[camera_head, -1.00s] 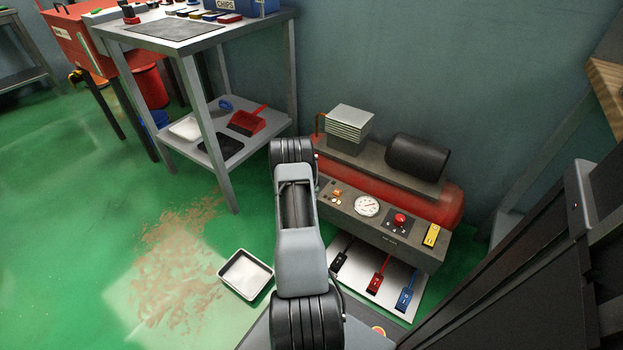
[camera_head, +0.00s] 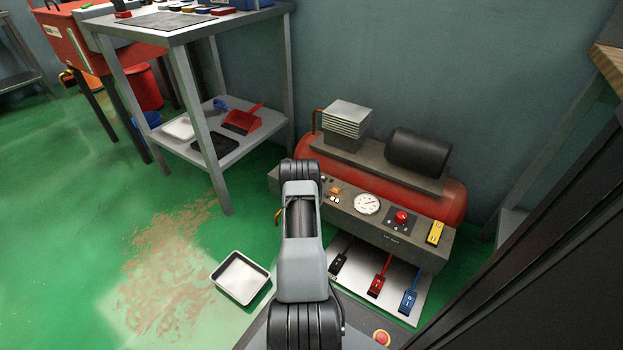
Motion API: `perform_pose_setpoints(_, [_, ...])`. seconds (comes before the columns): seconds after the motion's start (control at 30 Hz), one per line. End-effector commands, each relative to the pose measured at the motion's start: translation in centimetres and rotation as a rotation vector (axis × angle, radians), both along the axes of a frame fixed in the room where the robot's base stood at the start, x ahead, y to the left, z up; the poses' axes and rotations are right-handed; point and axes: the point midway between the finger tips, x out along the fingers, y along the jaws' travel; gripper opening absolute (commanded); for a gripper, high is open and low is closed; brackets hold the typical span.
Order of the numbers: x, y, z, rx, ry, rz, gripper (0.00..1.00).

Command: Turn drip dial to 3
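A grey control box (camera_head: 345,217) runs along the front of a red compressor (camera_head: 452,197). On it a round red knob (camera_head: 402,217) sits on a dark square plate with small marks. It looks like the drip dial, but its numbers and setting are too small to read. A round white gauge (camera_head: 367,203) is to its left. My arm stands upright in the middle of the view, left of the knob, and covers the box's left part. My gripper is not in view.
Black (camera_head: 338,263), red (camera_head: 376,285) and blue (camera_head: 409,299) levers lie on a pale plate below the box. A yellow block (camera_head: 435,232) is at the box's right end. A white tray (camera_head: 241,277) lies on the floor. A metal table (camera_head: 222,148) stands at left.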

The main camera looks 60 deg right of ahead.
Motion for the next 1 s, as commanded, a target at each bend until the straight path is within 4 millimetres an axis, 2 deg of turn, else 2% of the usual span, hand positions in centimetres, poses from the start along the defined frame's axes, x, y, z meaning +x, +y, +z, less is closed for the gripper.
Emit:
perform_pose_setpoints(0.37, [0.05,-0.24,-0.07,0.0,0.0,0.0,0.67])
perform_pose_setpoints(0.87, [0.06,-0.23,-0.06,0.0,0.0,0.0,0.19])
perform_pose_setpoints(1.0, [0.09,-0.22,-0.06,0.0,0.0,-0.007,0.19])
